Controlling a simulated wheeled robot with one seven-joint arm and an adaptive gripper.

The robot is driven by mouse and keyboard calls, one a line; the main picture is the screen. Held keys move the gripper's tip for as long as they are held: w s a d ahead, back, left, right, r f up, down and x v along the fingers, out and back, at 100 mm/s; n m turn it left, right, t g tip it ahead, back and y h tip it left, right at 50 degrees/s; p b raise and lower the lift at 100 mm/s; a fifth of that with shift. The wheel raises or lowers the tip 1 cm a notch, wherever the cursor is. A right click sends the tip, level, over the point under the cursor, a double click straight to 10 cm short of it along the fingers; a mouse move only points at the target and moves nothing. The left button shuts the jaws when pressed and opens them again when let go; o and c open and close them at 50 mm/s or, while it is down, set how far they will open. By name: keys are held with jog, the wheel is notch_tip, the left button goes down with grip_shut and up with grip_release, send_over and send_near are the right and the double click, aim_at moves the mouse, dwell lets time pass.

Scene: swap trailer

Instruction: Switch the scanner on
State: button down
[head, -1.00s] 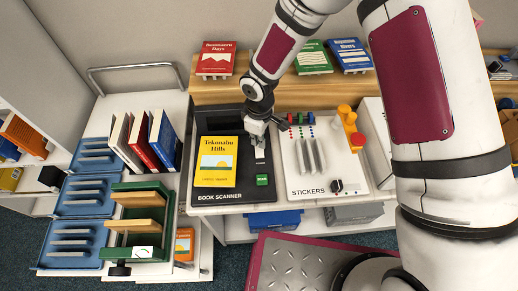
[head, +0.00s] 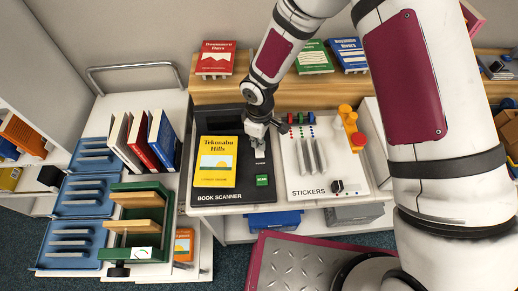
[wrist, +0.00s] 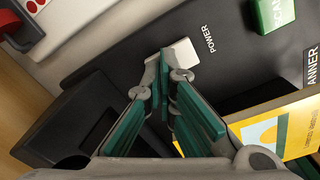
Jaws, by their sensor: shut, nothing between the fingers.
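The black book scanner (head: 219,195) lies on the white counter, with a yellow book (head: 215,162) titled Tekonabu Hills flat on it. My gripper (head: 257,148) is over the scanner's right side, with its fingers shut and nothing between them. In the wrist view the closed fingertips (wrist: 165,68) are at a white power switch (wrist: 184,52), beside the word POWER. They overlap the switch's edge; I cannot tell if they touch it. A green scan button (head: 262,180) is on the scanner near its front right and also shows in the wrist view (wrist: 275,15).
A white stickers panel (head: 313,185) with grey slots, a black knob and orange parts adjoins on the right. Upright books (head: 163,138), blue trays (head: 75,232) and a green rack (head: 136,228) are on the left. Books stand on a wooden shelf (head: 265,90) behind.

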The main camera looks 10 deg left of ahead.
jog(key=shift+r+p, duration=0.65)
jog(key=shift+r, duration=2.75)
